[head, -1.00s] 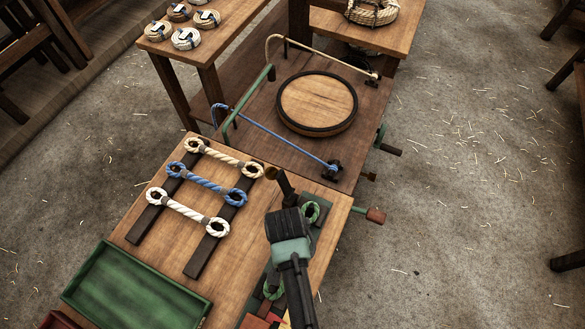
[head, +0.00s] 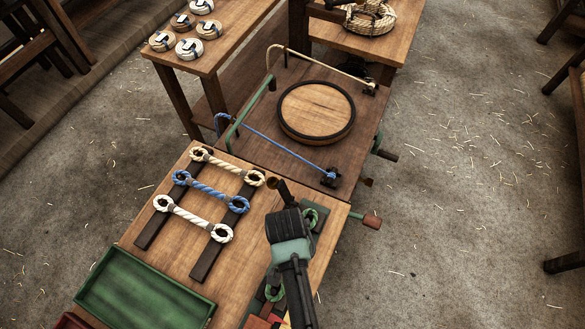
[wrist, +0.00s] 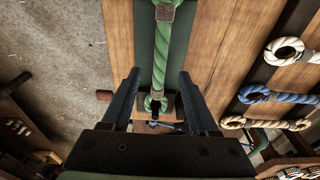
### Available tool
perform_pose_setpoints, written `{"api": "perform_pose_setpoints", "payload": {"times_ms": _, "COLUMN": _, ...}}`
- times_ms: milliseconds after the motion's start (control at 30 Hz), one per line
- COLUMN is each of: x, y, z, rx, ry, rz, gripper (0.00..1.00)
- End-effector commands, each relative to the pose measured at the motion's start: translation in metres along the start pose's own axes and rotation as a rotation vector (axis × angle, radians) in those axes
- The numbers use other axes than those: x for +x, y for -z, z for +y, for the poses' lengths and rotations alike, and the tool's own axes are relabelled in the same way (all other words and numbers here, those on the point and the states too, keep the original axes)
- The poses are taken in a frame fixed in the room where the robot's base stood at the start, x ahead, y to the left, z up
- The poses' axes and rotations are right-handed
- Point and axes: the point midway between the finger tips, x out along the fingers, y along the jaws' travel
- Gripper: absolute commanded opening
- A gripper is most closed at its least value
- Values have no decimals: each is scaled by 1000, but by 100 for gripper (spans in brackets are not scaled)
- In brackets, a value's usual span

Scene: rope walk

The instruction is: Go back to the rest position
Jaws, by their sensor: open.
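My gripper (wrist: 158,88) is open, its two blue-grey fingers spread apart in the wrist view. Between and beyond them lies a green rope (wrist: 161,52) on a dark green strip, with its eye end around a dark peg. I cannot tell how far the fingers are above it. The green rope's upper eye (head: 311,217) shows just right of my arm.
Three eyed ropes, cream (head: 228,166), blue (head: 208,190) and white (head: 192,217), lie across dark rails. A green tray (head: 145,290) is at lower left. Behind stands a bench with a round wooden disc (head: 316,108) and a crank (head: 386,154). Floor at right (head: 460,200) is mostly clear.

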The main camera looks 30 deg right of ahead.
Motion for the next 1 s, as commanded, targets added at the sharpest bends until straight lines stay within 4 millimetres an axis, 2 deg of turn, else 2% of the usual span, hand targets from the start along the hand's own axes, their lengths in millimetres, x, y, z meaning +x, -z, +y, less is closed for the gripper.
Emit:
{"api": "perform_pose_setpoints", "payload": {"times_ms": 33, "x": -8, "y": 1, "z": 0, "rx": 0, "ry": 0, "rz": 0, "gripper": 60}}
{"api": "perform_pose_setpoints", "payload": {"times_ms": 233, "x": -23, "y": 3, "z": 0, "rx": 0, "ry": 0, "rz": 0, "gripper": 60}}
{"api": "perform_pose_setpoints", "payload": {"times_ms": 733, "x": -29, "y": 3, "z": 0, "rx": 0, "ry": 1, "rz": 1, "gripper": 60}}
{"api": "perform_pose_setpoints", "payload": {"times_ms": 867, "x": -44, "y": 3, "z": 0, "rx": -1, "ry": 2, "rz": 2, "gripper": 60}}
{"api": "perform_pose_setpoints", "payload": {"times_ms": 1000, "x": -72, "y": 3, "z": -1, "rx": -1, "ry": 3, "rz": 4, "gripper": 60}}
